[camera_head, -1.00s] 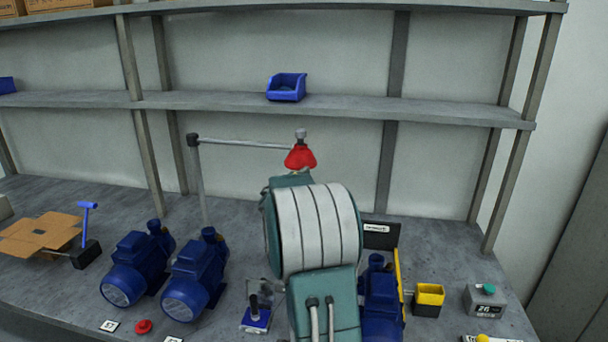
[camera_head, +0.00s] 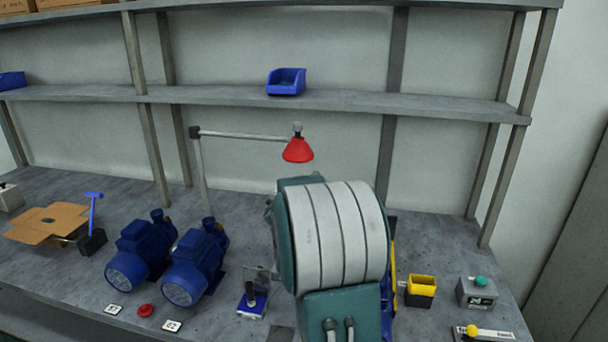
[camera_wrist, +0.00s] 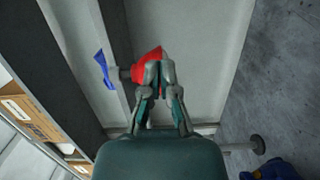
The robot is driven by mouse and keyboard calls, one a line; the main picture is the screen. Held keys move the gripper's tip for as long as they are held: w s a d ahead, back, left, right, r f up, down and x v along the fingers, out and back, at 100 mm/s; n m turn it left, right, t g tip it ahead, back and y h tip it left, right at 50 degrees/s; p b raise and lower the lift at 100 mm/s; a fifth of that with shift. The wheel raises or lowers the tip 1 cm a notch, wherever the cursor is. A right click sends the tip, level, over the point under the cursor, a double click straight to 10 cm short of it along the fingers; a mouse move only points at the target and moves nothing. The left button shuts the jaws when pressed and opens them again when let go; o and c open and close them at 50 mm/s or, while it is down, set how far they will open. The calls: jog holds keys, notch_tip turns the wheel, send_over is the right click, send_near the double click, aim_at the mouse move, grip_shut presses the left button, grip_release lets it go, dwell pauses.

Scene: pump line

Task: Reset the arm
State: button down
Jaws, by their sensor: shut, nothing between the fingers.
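My gripper (camera_wrist: 155,72) shows in the wrist view with its fingertips together and nothing between them. Beyond the tips a red lamp shade (camera_wrist: 147,62) shows in that view. In the head view my teal and white arm stands in the middle of the picture and hides the gripper. The red lamp (camera_head: 298,150) hangs from a grey bar to the upper left of my arm.
Two blue pumps (camera_head: 141,255) (camera_head: 195,267) stand left of my arm. A yellow and black bin (camera_head: 420,290) and a grey box with a teal button (camera_head: 477,291) are on the right. A blue bin (camera_head: 286,82) sits on the shelf (camera_head: 400,104).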

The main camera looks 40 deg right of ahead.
jog(key=s+a+r+m+g+y, duration=0.2)
jog(key=s+a+m+g, duration=0.25)
jog(key=s+a, duration=0.75)
jog(key=s+a+f+t+y, duration=0.1)
jog(key=s+a+f+y, duration=0.1)
jog(key=a, duration=0.8)
jog(key=s+a+f+t+y, duration=0.1)
jog(key=s+a+y, duration=0.4)
jog(key=a, duration=0.6)
jog(key=s+a+f+t+y, duration=0.1)
jog(key=s+a+f+y, duration=0.2)
jog(key=a+y, duration=0.4)
jog(key=s+a, duration=0.1)
jog(key=a, duration=0.2)
jog(key=shift+s+a+f, duration=0.15)
jog(key=shift+s+f, duration=0.05)
jog(key=shift+f, duration=0.15)
